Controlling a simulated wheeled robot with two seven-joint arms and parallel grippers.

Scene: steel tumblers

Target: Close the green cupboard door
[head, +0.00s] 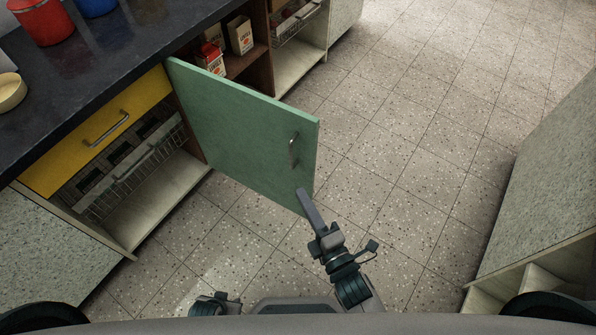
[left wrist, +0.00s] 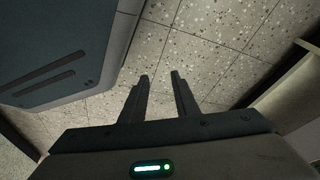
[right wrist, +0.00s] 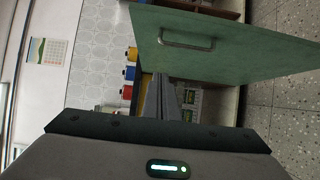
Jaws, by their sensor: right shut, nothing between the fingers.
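The green cupboard door (head: 245,130) stands wide open, sticking out from the counter over the floor. Its metal handle (head: 293,150) is near the free edge. The door also fills the upper part of the right wrist view (right wrist: 225,62), with its handle showing. My right gripper (head: 302,193) is shut and empty, at the door's lower free corner; I cannot tell whether it touches. Its closed fingers show in the right wrist view (right wrist: 164,82). My left gripper (left wrist: 159,76) is open and empty, with bare floor beyond its fingers.
The dark countertop (head: 85,70) carries a red tumbler (head: 42,20) and a blue one. A yellow drawer (head: 95,130) sits left of the door, above a wire basket. Cartons (head: 240,35) stand on shelves behind the door. A speckled cabinet (head: 545,190) is at right; the floor between is clear.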

